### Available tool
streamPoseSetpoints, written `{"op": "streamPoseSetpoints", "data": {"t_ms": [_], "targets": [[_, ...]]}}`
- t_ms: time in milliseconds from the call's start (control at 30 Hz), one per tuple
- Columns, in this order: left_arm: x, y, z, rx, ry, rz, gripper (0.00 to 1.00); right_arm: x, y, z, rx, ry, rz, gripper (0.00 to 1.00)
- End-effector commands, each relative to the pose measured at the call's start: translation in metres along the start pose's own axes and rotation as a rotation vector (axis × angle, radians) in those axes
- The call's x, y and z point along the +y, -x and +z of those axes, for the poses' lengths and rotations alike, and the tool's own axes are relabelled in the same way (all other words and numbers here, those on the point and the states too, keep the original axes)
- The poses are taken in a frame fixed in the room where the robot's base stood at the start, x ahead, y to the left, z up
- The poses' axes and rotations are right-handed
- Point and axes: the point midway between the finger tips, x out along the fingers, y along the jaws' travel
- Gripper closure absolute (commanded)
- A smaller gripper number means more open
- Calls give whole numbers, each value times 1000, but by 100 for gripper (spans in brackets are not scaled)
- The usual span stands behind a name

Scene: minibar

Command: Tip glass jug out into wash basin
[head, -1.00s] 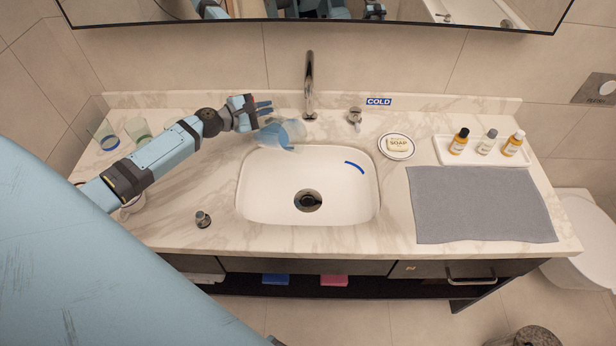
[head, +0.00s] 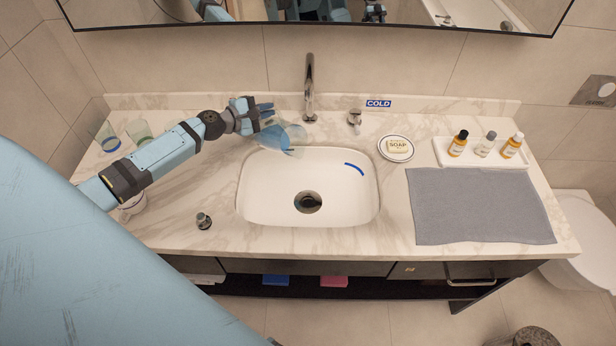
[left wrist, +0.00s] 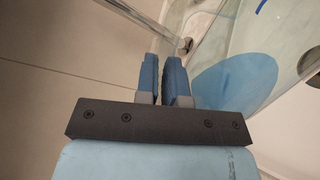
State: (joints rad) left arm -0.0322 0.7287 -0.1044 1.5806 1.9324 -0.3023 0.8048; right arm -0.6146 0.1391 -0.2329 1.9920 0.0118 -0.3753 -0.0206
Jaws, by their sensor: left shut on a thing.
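The clear glass jug (head: 297,139) is held tilted over the back left corner of the white wash basin (head: 250,195). Blue liquid shows inside it. In the left wrist view the jug (left wrist: 290,25) fills the upper right, with a blue patch of liquid in it. My left gripper (head: 266,112) is shut on the jug at its left side; its blue fingers (left wrist: 163,78) are close together in the left wrist view. What they pinch is hard to make out there. I see no stream below the jug. My right gripper is not in view.
The tap (head: 310,90) rises just behind the jug. Two glasses, one nearer the corner (head: 108,138) and one beside it (head: 139,131), stand at the left. A soap dish (head: 396,157), bottle tray (head: 450,160) and grey towel (head: 480,205) occupy the right.

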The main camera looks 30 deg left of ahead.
Motion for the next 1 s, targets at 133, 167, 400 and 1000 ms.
{"op": "streamPoseSetpoints", "data": {"t_ms": [133, 167, 400, 1000], "targets": [[2, 0, 2, 2, -16, 2, 100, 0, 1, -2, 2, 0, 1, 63], [2, 0, 3, 3, -19, 2, 100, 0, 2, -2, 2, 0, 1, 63], [2, 0, 5, 9, -46, 2, 100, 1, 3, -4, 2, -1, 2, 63], [2, 0, 11, 24, -112, 3, 100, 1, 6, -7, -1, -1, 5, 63]]}}
